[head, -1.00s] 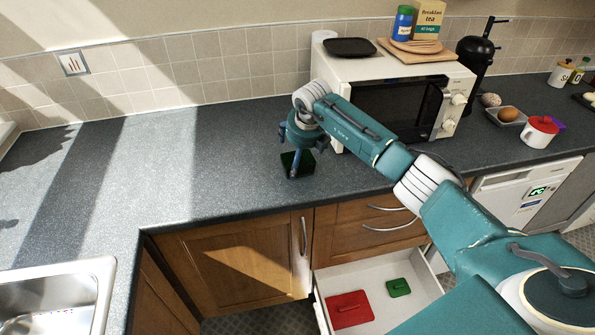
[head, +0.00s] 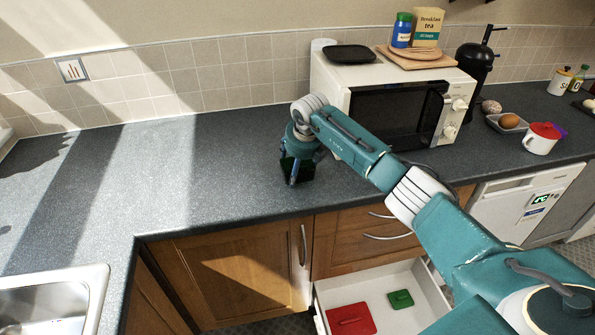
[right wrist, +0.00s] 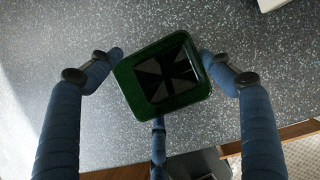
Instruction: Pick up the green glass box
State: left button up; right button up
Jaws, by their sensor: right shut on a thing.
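The green glass box (head: 303,172) is on or just above the dark counter, in front of the microwave's left side. Whether its base touches the counter I cannot tell. In the right wrist view the box (right wrist: 166,77) appears as a dark green square with rounded corners, seen from above. My right gripper (head: 297,168) comes down over it, with its blue fingers around the box. The fingers (right wrist: 162,80) are shut on its sides, and a third finger is at its lower edge. Part of the box is hidden behind the fingers in the head view. My left gripper is not in view.
The microwave (head: 385,108) stands close behind and right of the box. Below the counter an open drawer (head: 432,300) holds a red lid (head: 351,319) and a green lid (head: 400,299). A sink (head: 60,300) is at the lower left. The counter left of the box is clear.

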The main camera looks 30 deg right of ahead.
notch_tip(320, 180, up, 20)
jog(key=p, duration=1.1)
jog(key=shift+p, duration=0.3)
jog(key=s+a+f+n+g+y+b, duration=0.2)
jog(key=s+a+f+n+y+b, duration=0.15)
jog(key=s+a+n, duration=0.45)
jog(key=s+a+f+n+g+y+b, duration=0.2)
jog(key=s+a+n+b, duration=0.3)
jog(key=n, duration=0.5)
jog(key=s+a+f+n+g+h+b, duration=0.1)
jog(key=s+n, duration=0.5)
jog(key=s, duration=0.1)
jog(key=s+a+f+n+g+h+b, duration=0.1)
jog(key=s+f+n+g+h+b, duration=0.1)
jog(key=s+n, duration=0.5)
jog(key=s+a+f+n+g+h+b, duration=0.1)
jog(key=s+f+n+g, duration=0.1)
jog(key=s+n, duration=0.5)
jog(key=shift+s+f+h+b, duration=0.1)
jog(key=shift+s+h+b, duration=0.3)
jog(key=shift+s, duration=0.1)
jog(key=shift+a, duration=0.15)
jog(key=shift+w, duration=0.1)
